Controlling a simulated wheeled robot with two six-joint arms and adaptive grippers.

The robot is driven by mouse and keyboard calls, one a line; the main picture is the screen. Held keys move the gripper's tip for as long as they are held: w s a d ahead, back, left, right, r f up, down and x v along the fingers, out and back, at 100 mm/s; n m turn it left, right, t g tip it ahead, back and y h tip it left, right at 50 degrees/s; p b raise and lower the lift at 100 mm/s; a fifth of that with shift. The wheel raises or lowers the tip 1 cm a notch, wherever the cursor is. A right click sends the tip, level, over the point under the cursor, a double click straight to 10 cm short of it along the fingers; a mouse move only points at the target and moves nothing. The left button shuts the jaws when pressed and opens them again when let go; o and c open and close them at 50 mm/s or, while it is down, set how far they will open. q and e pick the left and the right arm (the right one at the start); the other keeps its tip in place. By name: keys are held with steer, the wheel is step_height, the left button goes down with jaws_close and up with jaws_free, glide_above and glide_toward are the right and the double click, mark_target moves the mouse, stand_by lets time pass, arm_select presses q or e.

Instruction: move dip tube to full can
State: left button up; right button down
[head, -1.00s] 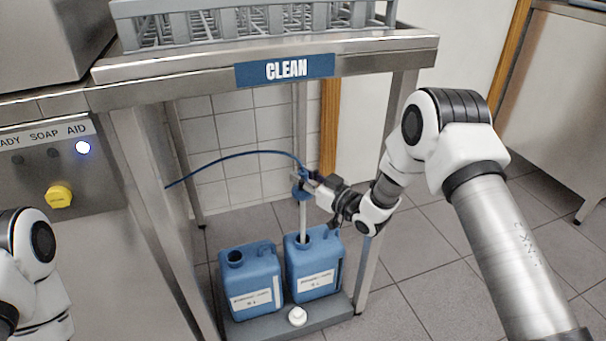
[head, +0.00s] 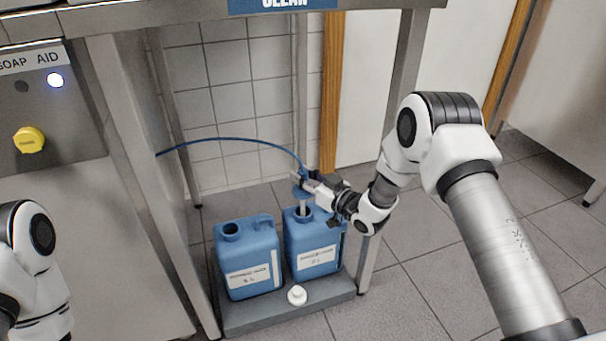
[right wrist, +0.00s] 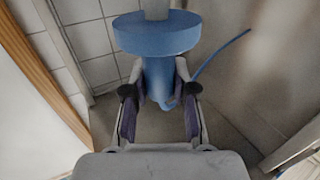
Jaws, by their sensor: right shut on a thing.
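The dip tube (head: 304,205) has a grey lower part and a blue head, and a thin blue hose trails left from it. My right gripper (head: 304,183) is shut on the blue head, just above the right blue can (head: 314,245). The tube's lower part runs down to that can's neck and appears to go into it; its lower end is hidden. In the right wrist view, the blue head (right wrist: 157,72) sits between both fingers of my right gripper (right wrist: 158,92). The left blue can (head: 248,262) stands beside, its neck open. The can labels are too small to read surely. My left gripper is out of view.
Both cans stand on a low grey platform (head: 250,322), with a white cap (head: 297,295) at its front. A steel table leg (head: 385,150) rises behind my right arm. A panel with a yellow knob (head: 29,140) is at left. Open tiled floor lies right.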

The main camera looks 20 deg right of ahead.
mark_target(303, 193)
step_height(303, 193, down, 4)
steer(key=b, duration=0.3)
steer(key=shift+f, duration=0.15)
steer(key=shift+f+b, duration=0.45)
steer(key=shift+f, duration=0.45)
steer(key=shift+p, duration=0.3)
steer(key=shift+f, duration=0.45)
steer(key=c, duration=0.8)
jaws_free()
steer(key=shift+c, duration=0.2)
steer(key=shift+s+d, duration=0.1)
steer(key=shift+s, duration=0.05)
